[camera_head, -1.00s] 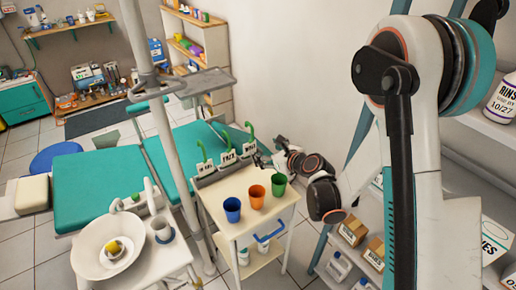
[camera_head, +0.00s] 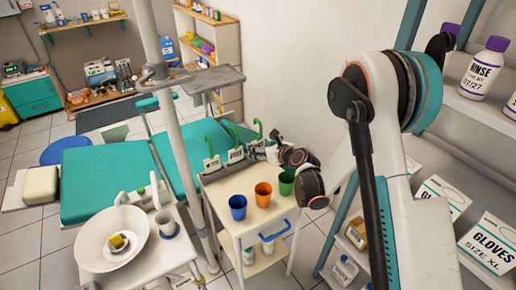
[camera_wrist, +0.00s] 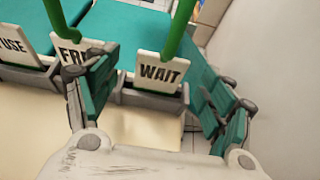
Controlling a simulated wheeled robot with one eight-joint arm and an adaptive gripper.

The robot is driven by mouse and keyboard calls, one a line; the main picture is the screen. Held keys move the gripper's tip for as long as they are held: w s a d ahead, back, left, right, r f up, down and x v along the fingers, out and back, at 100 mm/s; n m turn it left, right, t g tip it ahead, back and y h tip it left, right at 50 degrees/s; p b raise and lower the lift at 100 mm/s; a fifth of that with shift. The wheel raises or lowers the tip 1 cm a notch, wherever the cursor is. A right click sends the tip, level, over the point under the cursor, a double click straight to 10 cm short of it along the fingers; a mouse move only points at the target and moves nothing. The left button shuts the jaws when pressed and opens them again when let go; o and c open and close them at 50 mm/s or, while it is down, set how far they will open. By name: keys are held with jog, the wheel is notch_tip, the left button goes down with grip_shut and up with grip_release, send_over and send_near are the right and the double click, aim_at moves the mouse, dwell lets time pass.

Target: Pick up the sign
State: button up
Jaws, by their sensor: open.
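Several small white signs with black lettering and curved green hooks stand in grey holders at the back of the white cart. In the wrist view, the WAIT sign (camera_wrist: 161,72) stands upright in its holder. My gripper (camera_wrist: 158,78) is open, with one finger on each side of the WAIT sign. Its left finger partly covers the sign starting "FR" (camera_wrist: 74,50). A sign ending in "USE" (camera_wrist: 14,50) is at the far left. In the head view, two signs (camera_head: 212,163) (camera_head: 235,155) show; my gripper (camera_head: 262,152) is by the right end of the row.
Blue (camera_head: 238,207), orange (camera_head: 263,195) and green (camera_head: 286,183) cups stand on the cart top (camera_head: 222,187) in front of the signs. A metal pole (camera_head: 178,130) rises left of the cart. A shelf with a gloves box (camera_head: 490,243) stands at right.

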aim_at(258, 143)
jog(key=b+x, duration=0.1)
jog(key=x, duration=0.3)
jog(key=shift+w+f+b, duration=0.15)
jog(key=shift+f+b, duration=0.1)
jog(key=shift+b, duration=0.1)
jog(key=shift+r, duration=0.1)
jog(key=c, duration=1.2)
jog(key=shift+o, duration=0.2)
